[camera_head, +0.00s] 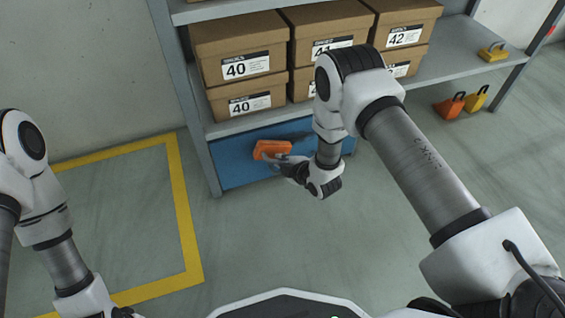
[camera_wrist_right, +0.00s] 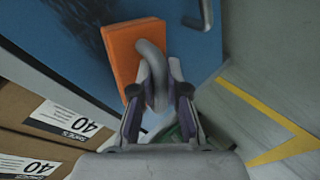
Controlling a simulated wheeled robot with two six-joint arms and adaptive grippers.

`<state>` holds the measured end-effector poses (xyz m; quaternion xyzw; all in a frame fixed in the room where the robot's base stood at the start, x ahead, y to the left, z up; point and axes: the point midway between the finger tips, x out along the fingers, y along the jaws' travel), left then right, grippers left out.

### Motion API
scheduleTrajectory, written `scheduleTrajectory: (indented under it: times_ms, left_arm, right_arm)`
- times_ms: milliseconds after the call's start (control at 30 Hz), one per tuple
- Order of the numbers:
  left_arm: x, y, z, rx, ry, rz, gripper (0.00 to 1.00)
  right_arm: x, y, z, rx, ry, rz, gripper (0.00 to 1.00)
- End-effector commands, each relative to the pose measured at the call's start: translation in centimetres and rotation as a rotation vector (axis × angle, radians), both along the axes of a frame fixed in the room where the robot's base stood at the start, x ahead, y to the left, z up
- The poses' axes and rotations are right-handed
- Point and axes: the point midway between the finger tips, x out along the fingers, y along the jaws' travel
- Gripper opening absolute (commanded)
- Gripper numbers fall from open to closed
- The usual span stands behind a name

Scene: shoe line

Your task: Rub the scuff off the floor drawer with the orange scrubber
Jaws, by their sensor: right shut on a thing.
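The floor drawer (camera_head: 233,168) is a blue front at the bottom of the shelf; its blue face also fills the top of the right wrist view (camera_wrist_right: 205,62). A dark smear, which looks like the scuff, shows on it (camera_head: 300,135), partly hidden by my right arm. My right gripper (camera_head: 284,161) is shut on the orange scrubber (camera_head: 271,149), in front of the drawer. In the right wrist view, the scrubber (camera_wrist_right: 123,50) has its grey curved handle between the fingers. Whether its pad touches the drawer is unclear.
Cardboard shoe boxes (camera_head: 237,62) stand on the shelf above the drawer. A shelf post (camera_head: 197,130) stands left of it. Yellow floor lines (camera_head: 183,215) frame clear floor at left.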

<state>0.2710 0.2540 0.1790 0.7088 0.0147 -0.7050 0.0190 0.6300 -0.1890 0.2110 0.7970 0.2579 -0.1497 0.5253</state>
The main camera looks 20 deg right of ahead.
Motion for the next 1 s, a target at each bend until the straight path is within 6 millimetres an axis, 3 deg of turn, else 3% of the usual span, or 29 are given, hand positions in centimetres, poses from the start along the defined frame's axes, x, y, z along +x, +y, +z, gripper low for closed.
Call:
scheduleTrajectory:
  times_ms: [567, 1000]
  left_arm:
    - [0.0, 0.0, -0.3, 0.000, 0.000, 0.000, 0.40]
    - [0.0, 0.0, 0.4, 0.000, 0.000, 0.000, 0.40]
  right_arm:
    - [1.0, -0.1, 0.1, 0.000, -0.001, 0.000, 0.00]
    - [1.0, -3.6, 0.1, -0.001, -0.001, 0.000, 0.00]
